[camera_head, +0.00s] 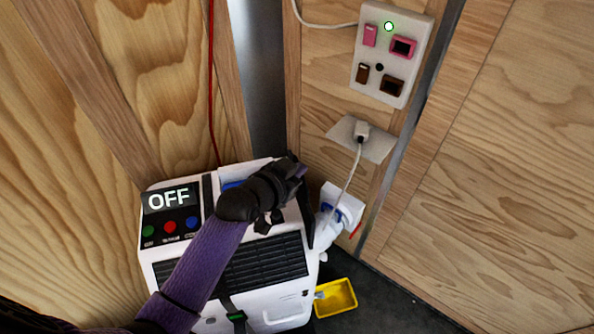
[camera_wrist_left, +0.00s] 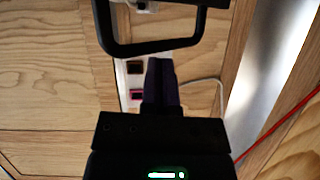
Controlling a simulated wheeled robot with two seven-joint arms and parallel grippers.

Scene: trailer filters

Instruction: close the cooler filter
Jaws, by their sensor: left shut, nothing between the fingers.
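The cooler (camera_head: 280,290) is a white box at the lower middle of the head view, with a black grille (camera_head: 265,262) and a lit display (camera_head: 168,199) reading OFF. A black bar or frame edge (camera_head: 309,218) stands at its right side; it may be the filter, but I cannot tell for sure. My left gripper (camera_head: 297,172) is over the cooler's top, close to this edge, shut and empty. Its fingers (camera_wrist_left: 160,65) show in the left wrist view, just below a black open frame (camera_wrist_left: 150,45). My arm hides part of the cooler's top and front. My right gripper is not in view.
A wall panel (camera_head: 370,88) with pink and brown switches is above. A yellow tray (camera_head: 336,298) lies on the dark floor at the cooler's right. Wooden walls close in both sides.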

